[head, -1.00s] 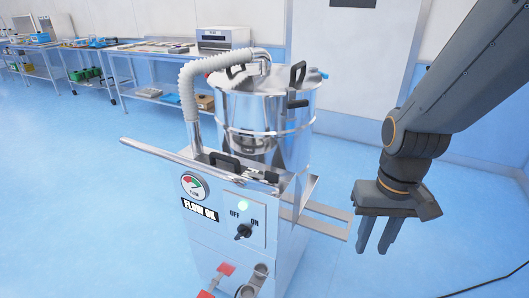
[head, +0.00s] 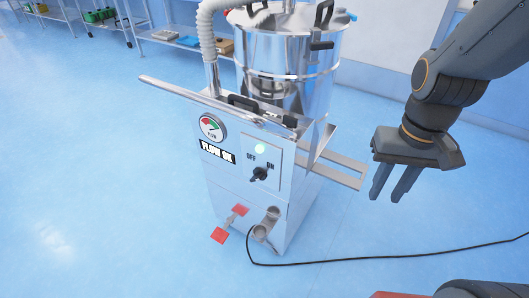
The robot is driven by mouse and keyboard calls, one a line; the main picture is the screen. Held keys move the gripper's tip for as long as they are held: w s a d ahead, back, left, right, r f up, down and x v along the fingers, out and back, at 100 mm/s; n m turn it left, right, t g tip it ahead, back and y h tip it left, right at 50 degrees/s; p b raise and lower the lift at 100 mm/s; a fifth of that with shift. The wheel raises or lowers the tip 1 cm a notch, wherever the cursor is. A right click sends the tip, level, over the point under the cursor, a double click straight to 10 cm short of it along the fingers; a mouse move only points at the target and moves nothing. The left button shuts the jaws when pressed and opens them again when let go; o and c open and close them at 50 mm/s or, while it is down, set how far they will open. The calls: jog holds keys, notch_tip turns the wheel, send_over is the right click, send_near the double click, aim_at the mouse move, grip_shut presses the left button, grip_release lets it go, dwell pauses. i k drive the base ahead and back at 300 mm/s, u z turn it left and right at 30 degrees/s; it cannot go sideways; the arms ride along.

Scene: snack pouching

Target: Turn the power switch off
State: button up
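The power switch (head: 259,174) is a small black rotary knob on the front panel of a steel machine (head: 280,190). OFF is printed at its upper left and ON at its upper right. The knob looks slanted toward the ON side, but it is small. A round light (head: 260,148) above it glows pale green. My gripper (head: 386,198) is to the right of the machine, pointing down, apart from the switch. Its two fingers are spread with nothing between them.
A metal bracket (head: 345,178) sticks out from the machine's right side toward my gripper. A long handle bar (head: 180,90) extends left. Red-handled valves (head: 240,211) and a pipe are below the panel. A black cable (head: 380,257) crosses the open blue floor.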

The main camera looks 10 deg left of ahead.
aim_at(259, 174)
jog(key=u, duration=1.05)
jog(key=k, duration=0.35)
jog(key=z, duration=1.05)
